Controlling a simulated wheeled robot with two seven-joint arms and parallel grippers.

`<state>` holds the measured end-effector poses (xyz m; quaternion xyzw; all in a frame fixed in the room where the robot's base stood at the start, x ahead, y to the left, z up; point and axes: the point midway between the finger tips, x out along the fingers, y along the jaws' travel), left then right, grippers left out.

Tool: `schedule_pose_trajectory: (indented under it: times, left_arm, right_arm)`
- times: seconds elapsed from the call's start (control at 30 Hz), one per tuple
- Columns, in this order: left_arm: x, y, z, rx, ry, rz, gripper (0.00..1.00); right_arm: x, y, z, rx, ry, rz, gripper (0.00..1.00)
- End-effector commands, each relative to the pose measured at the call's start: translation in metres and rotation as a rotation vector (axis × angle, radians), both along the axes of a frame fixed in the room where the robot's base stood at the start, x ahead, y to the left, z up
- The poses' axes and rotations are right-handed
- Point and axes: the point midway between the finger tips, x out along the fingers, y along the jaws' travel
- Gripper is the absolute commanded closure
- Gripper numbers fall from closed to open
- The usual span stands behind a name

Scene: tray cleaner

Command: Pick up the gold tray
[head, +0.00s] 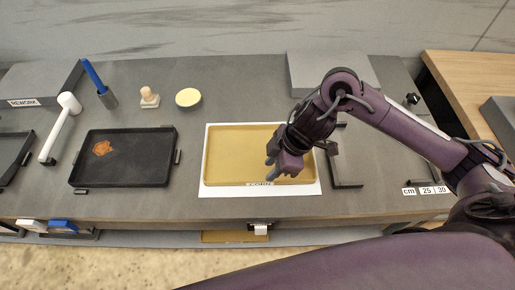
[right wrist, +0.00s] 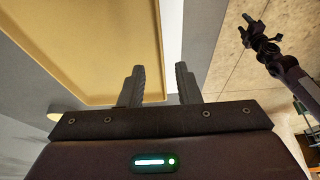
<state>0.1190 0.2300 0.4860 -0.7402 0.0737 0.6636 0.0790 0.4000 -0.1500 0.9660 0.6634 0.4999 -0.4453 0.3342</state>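The gold tray (head: 228,150) lies flat on a white sheet (head: 312,188) in the middle of the grey bench. Its front rim carries a label reading CORN. My right gripper (head: 271,170) hangs over the right part of the tray, hiding some of its right side. In the right wrist view the gold tray (right wrist: 95,45) fills the upper left.
A black tray (head: 130,173) with an orange-brown stain lies to the left. Near it are a white-handled tool (head: 58,128), a blue-handled brush (head: 99,85), a wooden-knobbed item (head: 149,97) and a yellow disc (head: 188,97). A dark frame (head: 347,184) lies right of the gold tray.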

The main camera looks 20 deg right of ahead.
Motion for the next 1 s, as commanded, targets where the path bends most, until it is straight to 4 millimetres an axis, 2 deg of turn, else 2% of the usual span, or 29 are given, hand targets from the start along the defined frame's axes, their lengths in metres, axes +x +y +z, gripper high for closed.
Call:
schedule_pose_trajectory:
  times: [0.1, 0.23, 0.4, 0.5, 0.63, 0.77, 1.0]
  left_arm:
    - [-0.017, 0.001, -0.003, 0.001, 0.023, -0.001, 0.49]
    - [-0.027, 0.001, 0.001, 0.004, 0.039, -0.001, 0.49]
    - [-0.022, 0.001, 0.004, 0.002, 0.031, -0.001, 0.49]
    - [-0.013, 0.000, 0.005, 0.001, 0.019, 0.000, 0.49]
    - [-0.004, -0.001, 0.006, -0.001, 0.006, 0.000, 0.49]
    - [-0.004, 0.000, 0.006, 0.000, 0.005, 0.001, 0.49]
    - [-0.008, 0.000, 0.005, 0.000, 0.011, 0.002, 0.49]
  right_arm:
    - [0.000, 0.006, -0.014, 0.003, 0.004, 0.000, 0.70]
    - [0.001, 0.011, -0.028, 0.003, 0.004, 0.000, 0.70]
    - [0.003, 0.020, -0.053, 0.003, 0.001, -0.001, 0.70]
    - [0.004, 0.023, -0.061, 0.004, -0.001, 0.000, 0.70]
    - [0.005, 0.024, -0.064, 0.002, -0.002, 0.001, 0.70]
    - [0.005, 0.024, -0.064, 0.002, -0.003, 0.001, 0.70]
    - [0.005, 0.024, -0.064, 0.002, -0.003, 0.000, 1.00]
